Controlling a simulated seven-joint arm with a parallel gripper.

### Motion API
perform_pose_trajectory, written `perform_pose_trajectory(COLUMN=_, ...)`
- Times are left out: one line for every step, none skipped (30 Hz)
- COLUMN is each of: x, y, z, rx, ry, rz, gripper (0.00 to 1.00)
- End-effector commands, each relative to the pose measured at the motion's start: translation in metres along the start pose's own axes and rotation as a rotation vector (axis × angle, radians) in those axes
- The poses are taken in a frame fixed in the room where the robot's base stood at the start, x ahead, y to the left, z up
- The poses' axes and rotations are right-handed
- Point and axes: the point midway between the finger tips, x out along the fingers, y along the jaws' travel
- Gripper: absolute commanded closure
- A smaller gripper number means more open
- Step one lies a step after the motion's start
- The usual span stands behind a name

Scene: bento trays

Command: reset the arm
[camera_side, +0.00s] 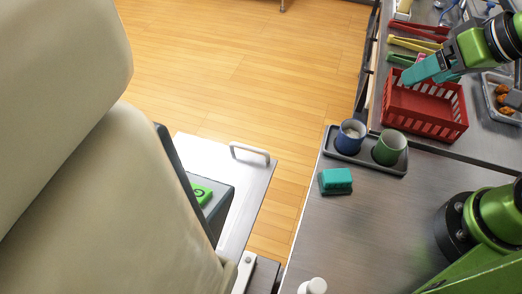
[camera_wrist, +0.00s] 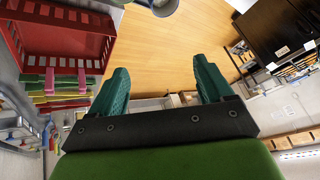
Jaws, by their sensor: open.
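My gripper (camera_side: 422,70) has teal fingers and a green wrist. In the side view it is above the red basket, at the upper right. In the wrist view the two fingers (camera_wrist: 160,85) are apart with nothing between them, and the wooden floor shows beyond. No bento tray is clearly visible.
A red basket (camera_side: 459,121) stands on the metal counter (camera_side: 355,235). A grey holder (camera_side: 402,168) carries a blue cup (camera_side: 343,143) and a green cup (camera_side: 394,141). A teal block (camera_side: 336,180) lies in front. Coloured tongs (camera_side: 412,44) and a food tray (camera_side: 489,92) are farther back.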

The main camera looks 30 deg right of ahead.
Motion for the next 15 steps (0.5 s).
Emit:
perform_pose_trajectory(x=-0.009, y=0.006, z=-0.002, rx=0.087, ry=0.037, rz=-0.015, gripper=0.20)
perform_pose_trajectory(x=-0.013, y=0.009, z=-0.002, rx=0.130, ry=0.051, rz=-0.023, gripper=0.20)
perform_pose_trajectory(x=-0.016, y=0.011, z=-0.003, rx=0.175, ry=0.065, rz=-0.032, gripper=0.20)
perform_pose_trajectory(x=-0.018, y=0.013, z=-0.003, rx=0.200, ry=0.072, rz=-0.037, gripper=0.20)
perform_pose_trajectory(x=-0.019, y=0.014, z=-0.003, rx=0.217, ry=0.076, rz=-0.041, gripper=0.20)
perform_pose_trajectory(x=-0.020, y=0.015, z=-0.003, rx=0.231, ry=0.079, rz=-0.043, gripper=0.20)
perform_pose_trajectory(x=-0.020, y=0.015, z=-0.003, rx=0.236, ry=0.080, rz=-0.044, gripper=0.20)
perform_pose_trajectory(x=-0.020, y=0.015, z=-0.003, rx=0.237, ry=0.079, rz=-0.044, gripper=0.20)
perform_pose_trajectory(x=-0.020, y=0.015, z=-0.003, rx=0.236, ry=0.079, rz=-0.043, gripper=0.20)
perform_pose_trajectory(x=-0.020, y=0.015, z=-0.003, rx=0.235, ry=0.079, rz=-0.043, gripper=0.20)
perform_pose_trajectory(x=-0.020, y=0.015, z=-0.003, rx=0.235, ry=0.078, rz=-0.043, gripper=0.20)
perform_pose_trajectory(x=-0.020, y=0.015, z=-0.003, rx=0.234, ry=0.078, rz=-0.043, gripper=0.20)
perform_pose_trajectory(x=-0.020, y=0.015, z=-0.003, rx=0.233, ry=0.078, rz=-0.043, gripper=0.20)
perform_pose_trajectory(x=-0.020, y=0.015, z=-0.003, rx=0.233, ry=0.078, rz=-0.043, gripper=0.20)
perform_pose_trajectory(x=-0.020, y=0.015, z=-0.003, rx=0.232, ry=0.078, rz=-0.042, gripper=0.20)
